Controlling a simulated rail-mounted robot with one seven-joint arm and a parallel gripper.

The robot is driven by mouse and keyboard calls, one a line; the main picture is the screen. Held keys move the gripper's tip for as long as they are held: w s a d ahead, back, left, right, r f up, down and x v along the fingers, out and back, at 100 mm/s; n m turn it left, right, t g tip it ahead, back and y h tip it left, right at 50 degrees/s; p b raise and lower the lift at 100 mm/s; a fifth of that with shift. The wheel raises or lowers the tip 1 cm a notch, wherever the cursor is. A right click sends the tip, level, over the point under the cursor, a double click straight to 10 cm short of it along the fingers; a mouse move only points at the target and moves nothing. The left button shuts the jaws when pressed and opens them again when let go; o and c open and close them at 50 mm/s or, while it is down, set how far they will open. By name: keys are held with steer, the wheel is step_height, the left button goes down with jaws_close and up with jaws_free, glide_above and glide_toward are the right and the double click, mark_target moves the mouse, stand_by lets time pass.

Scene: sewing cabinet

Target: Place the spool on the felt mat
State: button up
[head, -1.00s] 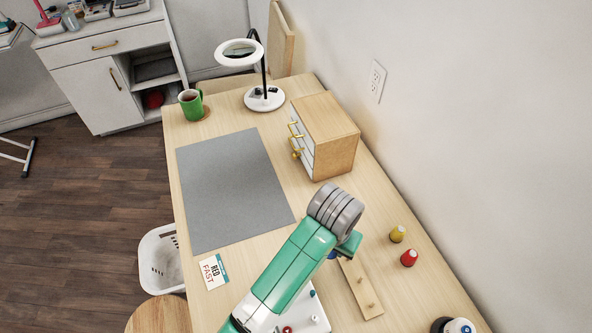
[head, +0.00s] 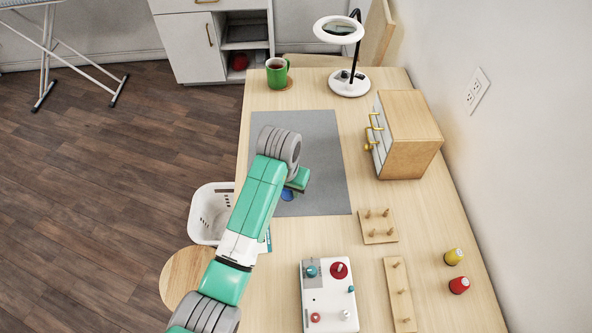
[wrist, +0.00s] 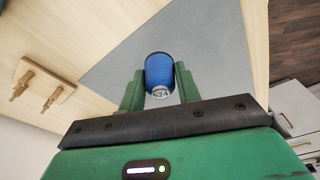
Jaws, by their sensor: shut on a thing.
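In the head view, the spool (head: 288,194) shows only as a bit of blue beside my gripper (head: 297,189), mostly hidden by my arm. The grey felt mat (head: 322,150) lies flat on the table. The spool appears over the mat's near part; I cannot tell its height above it. The mat (wrist: 195,40) fills the area behind the spool in the wrist view.
Peg boards (head: 378,227) (head: 399,292), a white box with knobs (head: 329,300), and yellow (head: 453,257) and red (head: 459,285) spools are on the near table. A small drawer cabinet (head: 411,155), lamp (head: 349,82) and green mug (head: 277,73) stand around the mat.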

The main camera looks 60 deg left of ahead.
steer(key=w+a+b, duration=0.1)
steer(key=w+a, duration=0.1)
steer(key=w+a+b, duration=0.1)
steer(key=w+a, duration=0.1)
steer(key=w+a+f+b, duration=0.1)
steer(key=a, duration=0.1)
steer(key=shift+w+a, duration=0.1)
steer(key=shift+w, duration=0.3)
step_height(320, 180, down, 3)
steer(key=shift+a+f+b, duration=0.1)
steer(key=shift+b, duration=1)
steer(key=shift+f, duration=0.25)
steer(key=shift+r, duration=0.1)
steer(key=o, duration=0.9)
steer(key=shift+o, duration=0.2)
step_height(320, 180, up, 12)
steer(key=s+d+p, duration=0.1)
steer(key=p, duration=0.4)
steer(key=shift+s+d, duration=0.15)
steer(key=shift+d, duration=0.05)
